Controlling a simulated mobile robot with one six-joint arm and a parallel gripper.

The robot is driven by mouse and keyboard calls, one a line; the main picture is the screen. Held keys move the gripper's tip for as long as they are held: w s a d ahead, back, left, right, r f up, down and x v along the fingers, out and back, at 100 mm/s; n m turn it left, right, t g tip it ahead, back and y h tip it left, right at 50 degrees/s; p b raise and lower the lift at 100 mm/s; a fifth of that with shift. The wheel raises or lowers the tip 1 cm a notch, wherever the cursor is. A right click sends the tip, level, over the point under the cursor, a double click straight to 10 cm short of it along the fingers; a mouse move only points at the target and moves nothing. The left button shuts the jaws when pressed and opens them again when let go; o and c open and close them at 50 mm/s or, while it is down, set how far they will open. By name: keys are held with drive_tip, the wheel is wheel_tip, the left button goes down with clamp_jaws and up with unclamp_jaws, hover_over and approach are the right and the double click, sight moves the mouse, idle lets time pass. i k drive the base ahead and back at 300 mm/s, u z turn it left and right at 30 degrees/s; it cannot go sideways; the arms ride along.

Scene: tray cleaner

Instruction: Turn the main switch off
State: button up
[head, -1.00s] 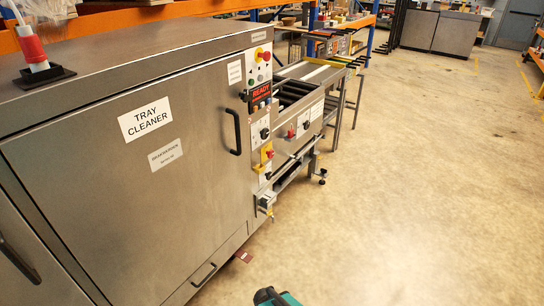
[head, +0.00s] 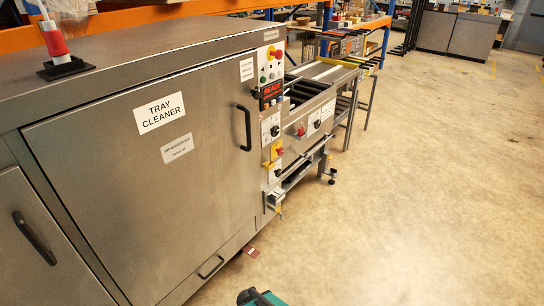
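The tray cleaner (head: 205,190) is a large steel cabinet filling the left of the head view. On the control strip at its right edge, a red rotary knob on a yellow plate (head: 278,150) looks like the main switch. It is too small to tell which way it is turned. A black knob (head: 275,130) sits just above it and another dark knob (head: 278,172) just below. My gripper cannot be made out in this view.
A roller conveyor (head: 325,75) extends behind. The floor (head: 430,190) at right is clear.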

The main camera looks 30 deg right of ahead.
sight(280, 151)
drive_tip(key=u, duration=0.65)
drive_tip(key=k, duration=0.8)
drive_tip(key=z, duration=0.4)
drive_tip(key=i, duration=1.15)
drive_tip(key=u, duration=0.05)
